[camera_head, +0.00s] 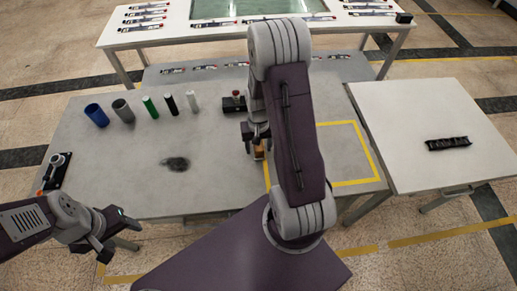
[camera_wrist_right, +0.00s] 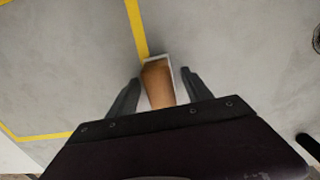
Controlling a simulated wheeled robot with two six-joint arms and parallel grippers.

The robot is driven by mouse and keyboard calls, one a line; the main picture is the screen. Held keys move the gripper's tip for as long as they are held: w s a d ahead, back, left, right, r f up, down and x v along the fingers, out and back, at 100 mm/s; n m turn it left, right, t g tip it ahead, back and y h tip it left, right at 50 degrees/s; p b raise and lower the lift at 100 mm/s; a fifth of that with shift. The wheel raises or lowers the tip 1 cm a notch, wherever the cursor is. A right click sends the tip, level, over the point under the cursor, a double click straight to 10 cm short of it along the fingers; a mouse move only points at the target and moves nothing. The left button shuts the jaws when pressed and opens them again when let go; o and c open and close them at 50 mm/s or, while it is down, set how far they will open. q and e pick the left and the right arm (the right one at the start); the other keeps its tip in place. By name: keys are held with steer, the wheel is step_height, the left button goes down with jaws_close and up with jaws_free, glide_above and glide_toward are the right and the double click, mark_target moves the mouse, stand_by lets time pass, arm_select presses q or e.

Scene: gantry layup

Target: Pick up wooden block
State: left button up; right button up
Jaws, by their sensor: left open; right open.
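The wooden block (camera_wrist_right: 158,84) is brown with a pale edge and sits on the grey table by the yellow tape line in the right wrist view. My right gripper (camera_wrist_right: 158,88) is open, with one finger on each side of the block and a gap to each. In the head view only a small part of the block (camera_head: 259,153) shows beside my right gripper (camera_head: 254,143); my right arm hides much of that area. My left gripper (camera_head: 114,232) is open and empty, in front of the grey table's near left edge.
A blue cup (camera_head: 96,115), a grey cup (camera_head: 123,111) and green (camera_head: 150,107), black (camera_head: 171,105) and white (camera_head: 192,101) cylinders stand at the back left of the grey table (camera_head: 215,190). A black tray (camera_head: 448,143) is on the white side table (camera_head: 420,105).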

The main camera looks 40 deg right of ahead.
steer(key=shift+s, duration=0.1)
jaws_close()
steer(key=shift+r, duration=0.1)
steer(key=r, duration=0.4)
steer(key=shift+d+r, duration=0.25)
steer(key=shift+d, duration=0.1)
steer(key=d+r, duration=0.6)
steer(key=d, duration=0.5)
steer(key=shift+r+p, duration=0.2)
steer(key=shift+p, duration=0.15)
